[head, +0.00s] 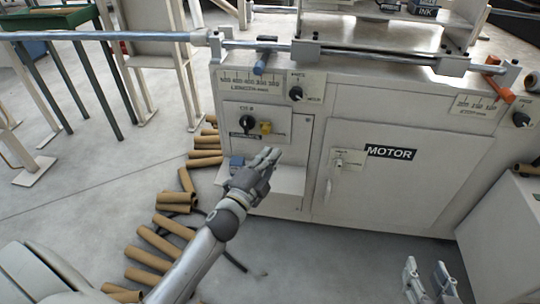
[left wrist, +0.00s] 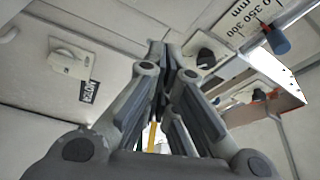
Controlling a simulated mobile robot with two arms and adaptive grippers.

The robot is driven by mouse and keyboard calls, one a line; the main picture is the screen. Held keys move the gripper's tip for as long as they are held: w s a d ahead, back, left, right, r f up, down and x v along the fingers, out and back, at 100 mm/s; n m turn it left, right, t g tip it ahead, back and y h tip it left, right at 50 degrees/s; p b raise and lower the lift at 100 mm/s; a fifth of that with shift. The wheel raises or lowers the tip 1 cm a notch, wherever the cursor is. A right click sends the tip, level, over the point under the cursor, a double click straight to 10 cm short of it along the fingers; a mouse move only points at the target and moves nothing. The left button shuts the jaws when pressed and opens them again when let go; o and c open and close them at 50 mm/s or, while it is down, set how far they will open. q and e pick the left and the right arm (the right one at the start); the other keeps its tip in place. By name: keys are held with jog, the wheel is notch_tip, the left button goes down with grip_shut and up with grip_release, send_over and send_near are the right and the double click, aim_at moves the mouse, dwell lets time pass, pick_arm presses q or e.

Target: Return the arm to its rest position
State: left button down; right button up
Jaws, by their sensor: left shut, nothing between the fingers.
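My left arm reaches up from the bottom of the head view. Its gripper (head: 270,158) is in front of the white winder cabinet (head: 420,190), just below the small control panel (head: 285,120). Its fingers are together and hold nothing. In the left wrist view the fingers of this gripper (left wrist: 162,55) meet at the tips, with the cabinet front behind them. My right gripper (head: 428,278) is at the bottom right of the head view. Its two fingers stand apart with nothing between them.
Several cardboard tubes (head: 150,258) lie on the floor left of the cabinet. A long metal shaft (head: 110,36) sticks out to the left.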

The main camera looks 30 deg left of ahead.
dwell(0.3)
